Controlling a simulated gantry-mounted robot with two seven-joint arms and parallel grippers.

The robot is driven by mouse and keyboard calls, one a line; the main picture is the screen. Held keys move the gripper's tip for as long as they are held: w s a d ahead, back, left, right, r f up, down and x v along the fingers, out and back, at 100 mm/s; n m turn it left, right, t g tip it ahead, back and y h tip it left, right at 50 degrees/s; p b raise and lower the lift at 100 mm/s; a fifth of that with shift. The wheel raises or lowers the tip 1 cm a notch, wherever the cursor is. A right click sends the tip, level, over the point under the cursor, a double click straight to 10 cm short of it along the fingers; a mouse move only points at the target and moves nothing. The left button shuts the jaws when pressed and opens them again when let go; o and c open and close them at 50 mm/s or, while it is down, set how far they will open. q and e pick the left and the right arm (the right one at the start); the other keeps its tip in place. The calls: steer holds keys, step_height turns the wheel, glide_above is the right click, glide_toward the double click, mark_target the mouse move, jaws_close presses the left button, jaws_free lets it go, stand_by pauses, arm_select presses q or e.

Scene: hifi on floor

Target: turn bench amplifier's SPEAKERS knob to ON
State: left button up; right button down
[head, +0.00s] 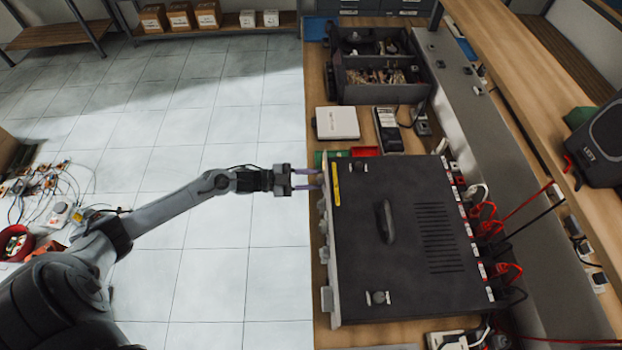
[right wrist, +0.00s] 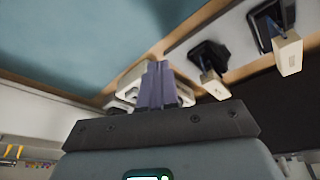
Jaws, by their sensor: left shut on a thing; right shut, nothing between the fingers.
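The bench amplifier (head: 400,285) is a dark box lying on the wooden bench, its pale front panel (head: 332,270) facing left. Several grey knobs, one of them the near knob (head: 326,298), stick out from that panel. My left gripper (head: 318,179) reaches in from the left at the panel's far end. Its two purple fingers are shut on a knob there, which they largely hide. The knob markings cannot be read, so I cannot tell its setting. My right gripper (right wrist: 158,85) shows in the right wrist view, fingers together and empty, away from the amplifier front.
Red and black cables (head: 490,225) plug into the amplifier's back. A white box (head: 337,123), a dark handheld meter (head: 388,130) and an open parts case (head: 380,75) lie beyond it. White plugs (right wrist: 288,55) hang near my right gripper.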

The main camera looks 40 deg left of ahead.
stand_by(0.4)
arm_select(q)
steer(key=o, duration=1)
arm_select(e)
steer(key=shift+a, duration=0.1)
arm_select(q)
steer(key=shift+o, duration=0.2)
steer(key=shift+a, duration=0.1)
steer(key=v, duration=1)
steer(key=shift+s+a+p, duration=0.25)
steer(key=shift+p, duration=0.1)
arm_select(e)
steer(key=shift+r, duration=0.35)
